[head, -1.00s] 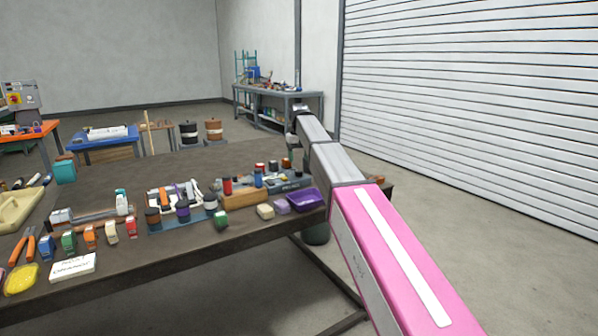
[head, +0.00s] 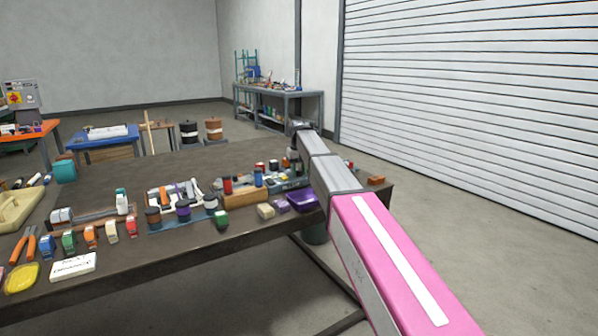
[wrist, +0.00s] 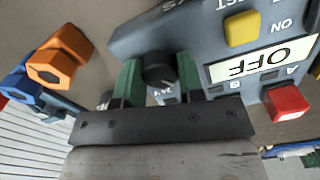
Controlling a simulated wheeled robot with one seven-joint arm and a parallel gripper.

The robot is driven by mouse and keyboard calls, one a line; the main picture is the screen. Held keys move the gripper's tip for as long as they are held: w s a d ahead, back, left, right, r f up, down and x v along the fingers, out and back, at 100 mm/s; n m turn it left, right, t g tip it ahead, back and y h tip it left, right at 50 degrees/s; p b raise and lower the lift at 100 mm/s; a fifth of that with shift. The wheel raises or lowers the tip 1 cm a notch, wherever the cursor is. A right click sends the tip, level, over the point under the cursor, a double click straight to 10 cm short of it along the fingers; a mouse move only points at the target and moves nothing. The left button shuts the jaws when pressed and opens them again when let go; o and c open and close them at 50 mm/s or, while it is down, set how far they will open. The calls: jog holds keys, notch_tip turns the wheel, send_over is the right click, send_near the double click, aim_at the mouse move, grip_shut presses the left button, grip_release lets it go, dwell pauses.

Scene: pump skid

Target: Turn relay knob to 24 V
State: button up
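The relay box (wrist: 200,45) is a blue-grey panel with a cream label reading OFF. Its black round knob (wrist: 158,70) has small "24 V" lettering beside it; where its pointer aims is not clear. My gripper (wrist: 157,75) has green fingers, one on each side of the knob. They stand apart with what look like narrow gaps to the knob, so I see no firm grip. In the head view the relay box (head: 291,184) is at the right part of the bench, partly hidden by my arm.
An orange hexagonal part (wrist: 60,60) and a blue one (wrist: 22,88) are left of the box. A purple tray (head: 304,202) and wooden block (head: 245,197) crowd the box on the bench.

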dwell(0.3)
jog(key=m, duration=0.5)
jog(key=shift+m, duration=0.4)
jog(key=m, duration=0.5)
jog(key=shift+m, duration=0.7)
jog(key=o, duration=0.9)
notch_tip(320, 180, up, 11)
jog(key=shift+f, duration=0.1)
